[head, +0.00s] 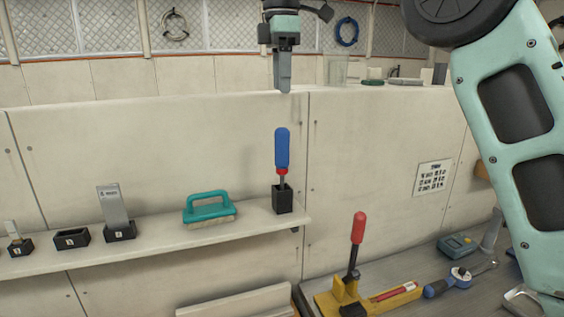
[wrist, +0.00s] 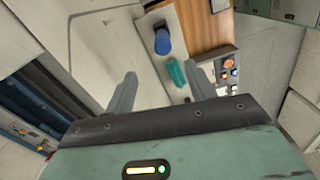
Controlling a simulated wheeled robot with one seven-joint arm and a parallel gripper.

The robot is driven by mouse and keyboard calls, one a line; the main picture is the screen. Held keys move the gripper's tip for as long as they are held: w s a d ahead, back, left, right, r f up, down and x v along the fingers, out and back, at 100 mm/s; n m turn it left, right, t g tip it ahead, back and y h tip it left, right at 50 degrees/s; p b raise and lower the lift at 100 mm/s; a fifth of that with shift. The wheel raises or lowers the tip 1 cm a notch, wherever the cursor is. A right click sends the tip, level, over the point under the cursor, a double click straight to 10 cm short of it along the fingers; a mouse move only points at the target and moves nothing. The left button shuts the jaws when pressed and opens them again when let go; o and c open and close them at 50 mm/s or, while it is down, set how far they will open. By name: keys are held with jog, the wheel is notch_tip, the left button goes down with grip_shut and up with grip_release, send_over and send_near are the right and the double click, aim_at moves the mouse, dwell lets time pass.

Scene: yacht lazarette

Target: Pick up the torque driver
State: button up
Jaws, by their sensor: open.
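The torque driver (head: 282,150) has a blue handle, a red collar and a thin shaft. It stands upright in a black square holder (head: 283,200) at the right end of the shelf. In the wrist view its blue handle (wrist: 162,41) shows beyond the gap between my fingers. My gripper (head: 285,88) points down above the driver, clear of the handle top. Its two fingers are apart with nothing between them, as the wrist view (wrist: 163,76) shows. The driver's tip is hidden inside the holder.
A teal-handled brush (head: 209,207) lies left of the driver on the shelf (head: 160,240). Small black holders (head: 72,238) stand further left. Below right, a red-handled clamp (head: 356,240) and a blue ratchet-like tool (head: 458,279) sit on a grey bench. A panelled wall stands behind the driver.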

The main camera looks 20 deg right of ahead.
aim_at(282, 137)
notch_tip(282, 137, down, 7)
jog(key=shift+f, duration=0.1)
jog(key=shift+s+f+p, duration=0.15)
jog(key=shift+f+p, duration=0.5)
jog(key=shift+f, duration=0.7)
jog(key=shift+s+f+p, duration=0.1)
jog(key=shift+f+p, duration=0.55)
jog(key=shift+f, duration=0.65)
jog(key=c, duration=1.2)
